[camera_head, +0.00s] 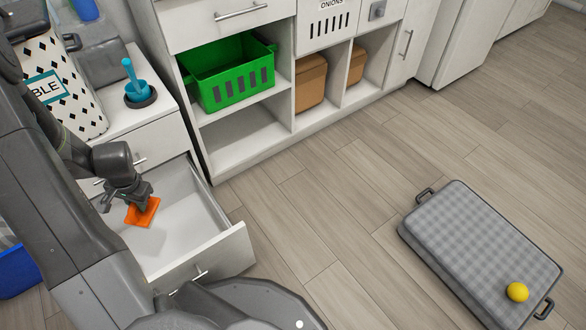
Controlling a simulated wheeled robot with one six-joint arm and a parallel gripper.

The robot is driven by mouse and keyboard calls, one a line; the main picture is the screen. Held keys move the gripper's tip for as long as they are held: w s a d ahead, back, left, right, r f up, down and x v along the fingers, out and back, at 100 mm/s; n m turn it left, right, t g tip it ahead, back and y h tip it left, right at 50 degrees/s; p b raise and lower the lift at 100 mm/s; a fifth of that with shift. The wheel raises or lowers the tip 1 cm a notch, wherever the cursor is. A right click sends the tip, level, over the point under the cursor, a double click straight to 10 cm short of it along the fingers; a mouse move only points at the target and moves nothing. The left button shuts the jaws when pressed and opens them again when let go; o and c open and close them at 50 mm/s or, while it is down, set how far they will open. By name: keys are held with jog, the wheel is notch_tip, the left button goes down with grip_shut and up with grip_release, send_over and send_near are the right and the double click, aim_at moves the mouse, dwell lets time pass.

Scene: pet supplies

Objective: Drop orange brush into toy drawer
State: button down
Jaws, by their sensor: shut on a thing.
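The orange brush (142,212) is held by my gripper (138,199), which is shut on it. The brush is over the open toy drawer (234,246), inside the outline of its walls in the head view. I cannot tell whether the brush touches the drawer floor. The drawer is white, pulled out, and looks empty in the part that shows. My arm hides its left part.
A white shelf unit with a green crate (237,88) and brown boxes (311,80) stands behind. A blue scoop in a bowl (138,90) sits on the cabinet top. A grey pet bed (470,240) with a yellow ball (517,292) lies on the floor at right. The middle floor is clear.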

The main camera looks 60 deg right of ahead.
jog(key=shift+f+b, duration=0.4)
jog(key=shift+f, duration=0.5)
jog(key=c, duration=1.2)
grip_release()
notch_tip(320, 180, up, 14)
jog(key=s+p, duration=0.2)
jog(key=p, duration=0.3)
jog(key=shift+s+d+f, duration=0.2)
jog(key=shift+s+d, duration=0.05)
jog(key=shift+d, duration=0.2)
